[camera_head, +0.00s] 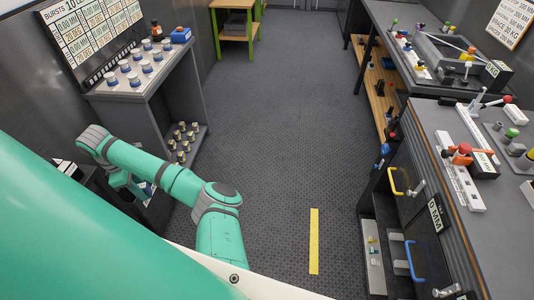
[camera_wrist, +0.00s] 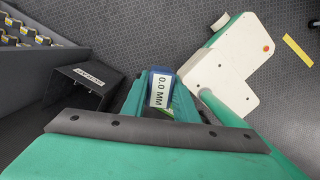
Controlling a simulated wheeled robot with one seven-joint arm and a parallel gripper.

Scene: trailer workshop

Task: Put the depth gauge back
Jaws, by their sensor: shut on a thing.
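In the wrist view, a blue device with a white "0.0 MM" label (camera_wrist: 160,91), which looks like the depth gauge, sits between the green fingers of my gripper (camera_wrist: 160,106). My gripper is shut on it. The gauge's lower end is hidden. A black box-shaped holder (camera_wrist: 78,92) with a small white label, upside down in this view, stands left of the gripper, apart from the gauge. In the head view, my gripper (camera_head: 140,188) is low at the left beside a dark unit, with a bit of blue showing at it.
A grey shelf unit (camera_head: 135,85) with several white-and-blue pots on top and yellow-topped pieces below stands at the left. Workbenches with tools (camera_head: 425,90) line the right side. A yellow strip (camera_head: 314,240) lies on the floor. The middle floor is clear.

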